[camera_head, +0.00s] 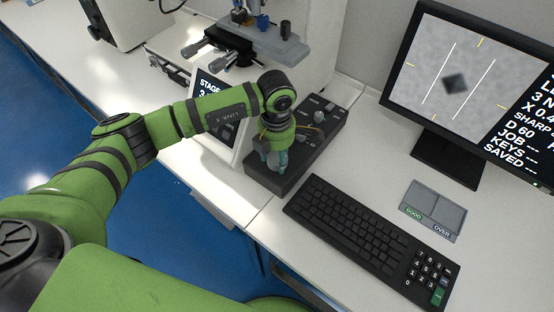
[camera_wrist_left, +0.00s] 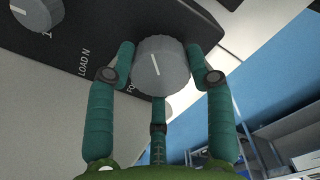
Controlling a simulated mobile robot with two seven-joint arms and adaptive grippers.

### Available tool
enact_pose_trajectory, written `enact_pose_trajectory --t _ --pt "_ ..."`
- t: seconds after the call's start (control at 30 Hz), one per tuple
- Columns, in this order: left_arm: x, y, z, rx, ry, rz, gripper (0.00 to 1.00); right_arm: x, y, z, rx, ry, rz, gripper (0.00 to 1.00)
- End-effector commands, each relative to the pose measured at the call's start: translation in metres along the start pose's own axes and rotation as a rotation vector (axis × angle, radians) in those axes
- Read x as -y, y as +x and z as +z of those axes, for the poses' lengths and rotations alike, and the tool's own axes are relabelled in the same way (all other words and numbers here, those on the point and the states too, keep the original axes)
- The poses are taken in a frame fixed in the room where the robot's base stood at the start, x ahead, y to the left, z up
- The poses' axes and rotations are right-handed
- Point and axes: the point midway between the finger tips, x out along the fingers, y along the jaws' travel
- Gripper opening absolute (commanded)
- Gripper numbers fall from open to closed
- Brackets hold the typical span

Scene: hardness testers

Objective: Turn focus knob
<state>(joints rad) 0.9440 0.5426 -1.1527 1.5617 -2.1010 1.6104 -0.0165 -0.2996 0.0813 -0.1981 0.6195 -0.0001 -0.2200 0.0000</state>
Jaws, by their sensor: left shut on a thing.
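The focus knob (camera_wrist_left: 161,64) is a grey ribbed cylinder with a white pointer line, on the dark control box (camera_wrist_left: 100,30). Part of its label shows beside it in the left wrist view. My left gripper (camera_wrist_left: 163,72) has its teal fingers around the knob, one on each side and one below, shut on it. In the head view my left gripper (camera_head: 277,158) reaches down onto the near end of the control box (camera_head: 322,143), and the knob is hidden there. My right gripper is not in view.
A second knob (camera_wrist_left: 36,14) marked LOAD N sits beside the focus knob. A black keyboard (camera_head: 350,225) and a grey two-part tray (camera_head: 434,209) lie to the right. The monitor (camera_head: 470,75) shows a dark diamond between two white lines. A tester stage (camera_head: 262,42) stands behind my arm.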

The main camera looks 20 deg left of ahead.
Motion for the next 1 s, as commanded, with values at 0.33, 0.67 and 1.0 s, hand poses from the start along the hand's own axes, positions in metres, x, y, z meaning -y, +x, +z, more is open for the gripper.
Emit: enact_pose_trajectory --t 0.33,0.67,1.0 --pt "0.003 0.006 -0.007 -0.024 0.019 -0.011 0.57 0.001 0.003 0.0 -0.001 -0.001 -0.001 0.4" --pt "0.002 0.003 -0.004 -0.014 0.017 -0.006 0.76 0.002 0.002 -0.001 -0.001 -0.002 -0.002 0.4" --pt "0.0 -0.037 -0.003 -0.008 0.018 -0.001 0.76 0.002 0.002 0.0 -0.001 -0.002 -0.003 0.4"
